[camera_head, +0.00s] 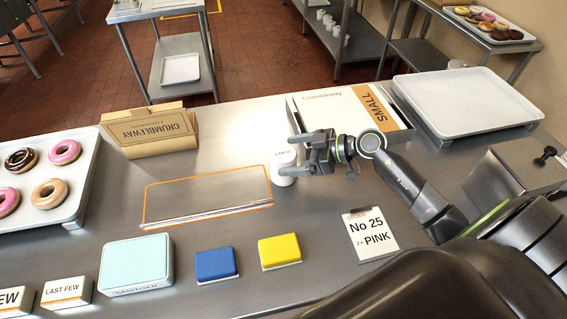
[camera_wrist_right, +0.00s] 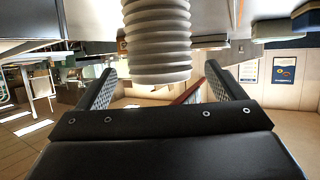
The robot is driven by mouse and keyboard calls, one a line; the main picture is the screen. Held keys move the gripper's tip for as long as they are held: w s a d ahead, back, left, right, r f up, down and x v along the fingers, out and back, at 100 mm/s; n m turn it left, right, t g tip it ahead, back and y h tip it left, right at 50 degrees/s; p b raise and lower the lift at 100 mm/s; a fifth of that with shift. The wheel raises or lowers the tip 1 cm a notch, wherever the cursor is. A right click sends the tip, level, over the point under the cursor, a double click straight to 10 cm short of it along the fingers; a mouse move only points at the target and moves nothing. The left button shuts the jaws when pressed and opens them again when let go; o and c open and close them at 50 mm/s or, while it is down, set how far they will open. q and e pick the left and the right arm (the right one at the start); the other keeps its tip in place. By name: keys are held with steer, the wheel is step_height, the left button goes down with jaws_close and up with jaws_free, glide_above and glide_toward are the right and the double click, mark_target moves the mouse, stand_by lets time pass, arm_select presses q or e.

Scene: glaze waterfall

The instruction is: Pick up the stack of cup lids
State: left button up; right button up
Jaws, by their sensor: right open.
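The stack of cup lids (camera_wrist_right: 157,42) shows in the right wrist view as a pale ribbed column at the top middle, between the lines of my two fingers. In the head view a small white cylinder (camera_head: 284,164), which looks like this stack, stands on the steel counter just left of my right gripper (camera_head: 308,152). My right gripper is open, with its fingers pointing left toward the stack. The wrist view shows a finger on each side, with gaps. Whether either finger touches the stack cannot be told. My left gripper is not in view.
A box marked SMALL (camera_head: 352,115) lies behind the gripper. A cardboard Crumbleway box (camera_head: 152,130) and an orange-outlined steel panel (camera_head: 208,192) are to the left. An order card (camera_head: 370,235), yellow block (camera_head: 280,251) and blue block (camera_head: 216,264) lie in front.

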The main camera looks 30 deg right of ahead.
mark_target(278, 155)
steer(key=p+x, duration=0.1)
steer(key=x, duration=0.2)
steer(key=shift+w+a+r, duration=0.15)
steer(key=shift+a, duration=0.1)
steer(key=shift+w+a+f, duration=0.25)
steer(key=shift+w+a, duration=0.05)
steer(key=shift+a, duration=0.05)
steer(key=shift+c, duration=0.2)
steer(key=c, duration=1)
steer(key=shift+c, duration=0.2)
